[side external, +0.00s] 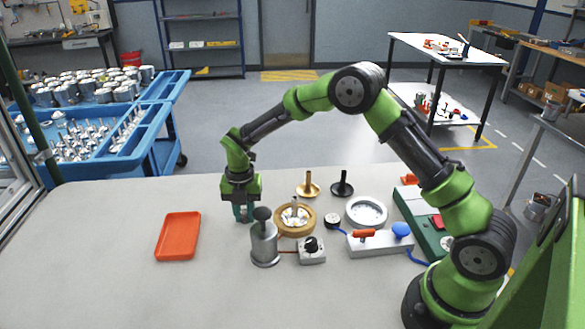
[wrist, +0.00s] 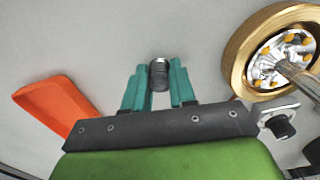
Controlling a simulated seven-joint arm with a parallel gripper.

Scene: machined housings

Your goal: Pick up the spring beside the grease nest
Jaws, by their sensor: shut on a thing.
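The spring (wrist: 159,75) is a small dark coiled cylinder between my teal fingertips in the wrist view. My gripper (wrist: 160,82) is shut on it. In the side view my gripper (side external: 243,213) points down low over the table, behind the grey canister with a dark knob, and the spring cannot be made out. Whether the spring touches the table is unclear. A round brass-coloured nest (wrist: 236,63), which looks like the grease nest, holds a bright metal part and stands to the right of my gripper. It also shows in the side view (side external: 280,229).
An orange tray (side external: 178,237) lies to the left, also in the wrist view (wrist: 60,105). The grey canister (side external: 264,246) and a small box with a black knob (side external: 312,252) stand in front. A white ring (side external: 366,212) is further right. The table's left front is clear.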

